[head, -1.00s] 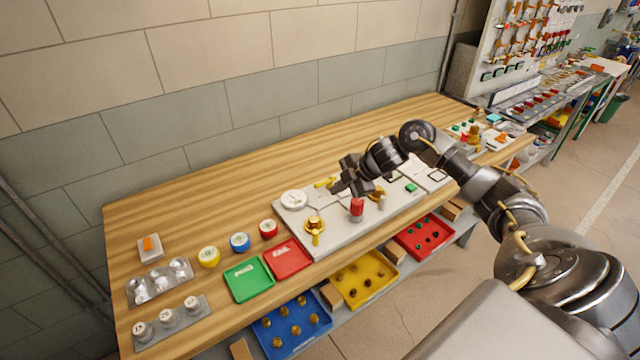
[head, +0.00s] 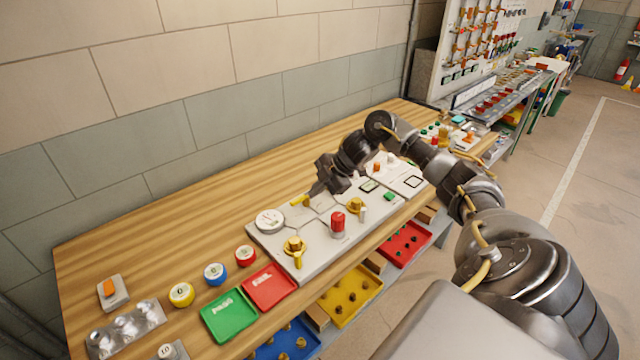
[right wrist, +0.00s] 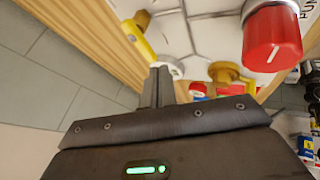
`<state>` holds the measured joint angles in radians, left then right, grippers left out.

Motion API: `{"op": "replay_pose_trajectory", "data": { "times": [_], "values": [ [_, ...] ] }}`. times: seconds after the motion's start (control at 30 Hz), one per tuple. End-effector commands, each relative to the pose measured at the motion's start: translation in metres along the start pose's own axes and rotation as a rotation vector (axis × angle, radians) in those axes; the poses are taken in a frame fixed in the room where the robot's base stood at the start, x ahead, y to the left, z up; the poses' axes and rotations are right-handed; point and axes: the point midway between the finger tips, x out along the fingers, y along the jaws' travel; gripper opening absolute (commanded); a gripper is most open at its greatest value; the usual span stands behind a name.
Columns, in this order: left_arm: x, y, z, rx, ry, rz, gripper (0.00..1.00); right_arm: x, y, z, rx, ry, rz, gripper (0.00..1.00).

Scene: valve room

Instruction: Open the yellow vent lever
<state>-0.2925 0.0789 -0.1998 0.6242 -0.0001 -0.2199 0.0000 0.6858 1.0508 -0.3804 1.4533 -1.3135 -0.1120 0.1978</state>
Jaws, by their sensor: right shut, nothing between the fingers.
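The yellow vent lever (head: 300,200) lies near the back edge of a pale panel (head: 322,252) on the wooden bench. It also shows in the right wrist view as a yellow bar (right wrist: 138,36), up and left of the fingers. My right gripper (head: 314,190) is shut and empty, just right of the lever in the head view. In the right wrist view its fingers (right wrist: 156,88) are together. The lever appears apart from the fingers there, but I cannot judge the gap exactly. My left gripper is not in view.
The panel also bears a round white gauge (head: 270,221), a red knob (head: 338,223) and two yellow-brass valves (head: 293,245) (head: 355,205). Green (head: 229,316) and red (head: 270,288) trays lie left of it. The bench behind the panel is clear up to the block wall.

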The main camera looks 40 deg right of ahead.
Motion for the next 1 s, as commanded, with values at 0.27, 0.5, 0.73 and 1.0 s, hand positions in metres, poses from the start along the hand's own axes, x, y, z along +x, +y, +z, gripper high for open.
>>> {"op": "replay_pose_trajectory", "data": {
  "times": [0.27,0.5,0.73,1.0],
  "values": [
    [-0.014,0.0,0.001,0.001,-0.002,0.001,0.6,0.043,0.001,-0.002,0.001,0.002,-0.001,0.0],
    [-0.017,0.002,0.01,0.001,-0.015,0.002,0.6,0.057,0.001,-0.001,-0.001,0.001,0.0,0.0],
    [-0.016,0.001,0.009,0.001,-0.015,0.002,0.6,0.058,0.0,-0.001,-0.002,0.0,0.0,0.0],
    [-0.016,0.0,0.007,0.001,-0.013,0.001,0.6,0.064,0.007,-0.007,0.027,-0.014,0.016,0.0]
  ]
}}
